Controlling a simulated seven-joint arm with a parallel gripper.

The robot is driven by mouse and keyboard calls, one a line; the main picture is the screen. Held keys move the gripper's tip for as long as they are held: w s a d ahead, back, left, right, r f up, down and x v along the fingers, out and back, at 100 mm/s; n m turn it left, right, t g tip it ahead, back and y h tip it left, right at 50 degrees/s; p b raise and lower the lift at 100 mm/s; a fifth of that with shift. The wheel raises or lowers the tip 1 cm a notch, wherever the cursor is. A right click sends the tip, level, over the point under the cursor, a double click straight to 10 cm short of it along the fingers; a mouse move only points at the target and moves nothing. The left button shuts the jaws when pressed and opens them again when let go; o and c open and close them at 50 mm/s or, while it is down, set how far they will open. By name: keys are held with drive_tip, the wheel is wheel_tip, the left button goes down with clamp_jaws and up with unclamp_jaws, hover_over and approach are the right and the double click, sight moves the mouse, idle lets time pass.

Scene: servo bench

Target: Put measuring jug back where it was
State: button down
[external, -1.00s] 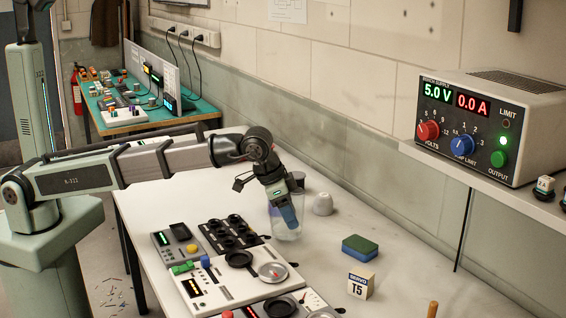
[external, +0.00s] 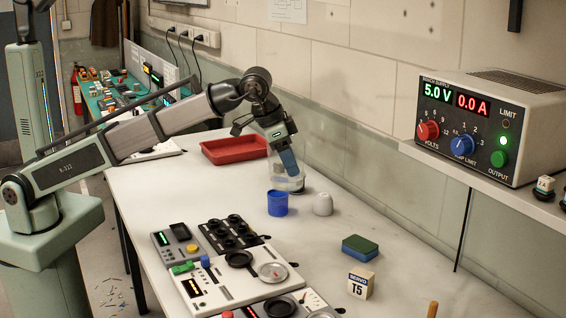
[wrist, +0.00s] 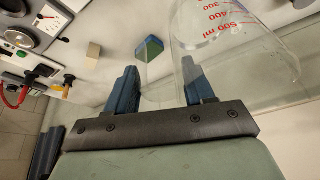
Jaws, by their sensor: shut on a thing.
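The measuring jug (wrist: 225,60) is clear with red markings up to 500 ml. In the wrist view its wall lies between the two blue fingers of my gripper (wrist: 163,88). In the external view my gripper (external: 290,168) points down at the back of the white table, shut on the jug (external: 297,185). The jug's lower part shows below the fingers; I cannot tell whether its base touches the table.
A red tray (external: 234,149) lies left of the jug. A blue cup (external: 277,204) and a white rounded cup (external: 323,204) stand in front of it. The wall runs close behind.

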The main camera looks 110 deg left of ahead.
drive_tip(key=s+a+n+g+y, duration=0.1)
drive_tip(key=s+a+n, duration=0.3)
drive_tip(key=s+a, duration=2.35)
drive_tip(key=s+d+f+x, duration=0.1)
drive_tip(key=d+x, duration=0.1)
drive_tip(key=x, duration=1.3)
drive_tip(key=shift+s, duration=0.3)
drive_tip(key=shift+d+f, duration=0.1)
drive_tip(key=shift+f, duration=0.05)
drive_tip(key=shift+c, duration=2.1)
unclamp_jaws()
drive_tip(key=shift+f, duration=0.1)
drive_tip(key=v, duration=1.2)
